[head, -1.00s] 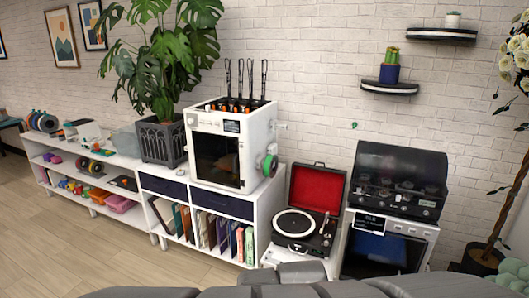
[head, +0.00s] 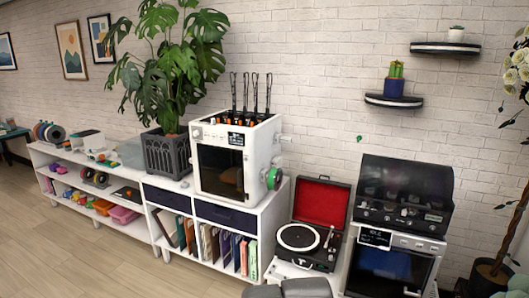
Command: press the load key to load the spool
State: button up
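A white 3D printer (head: 237,160) with a dark front door stands on the white shelf unit. A small screen (head: 236,139) is on its upper front; a key beside it is too small to make out. A green spool (head: 273,178) hangs on its right side. At the right, a second white-framed machine (head: 392,264) has a dark glass door, a lit display (head: 375,238) and a dark clear-lidded box (head: 403,195) on top; its contents are unclear. No load key is readable on either. My gripper is not in view; only grey parts of mine show at the bottom edge.
An open red-lined record player (head: 308,233) stands between the two machines. A potted plant (head: 166,155) is left of the printer. The low white shelf unit (head: 163,187) holds books and bins. Two wall shelves hang upper right. Open wooden floor (head: 60,255) lies at lower left.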

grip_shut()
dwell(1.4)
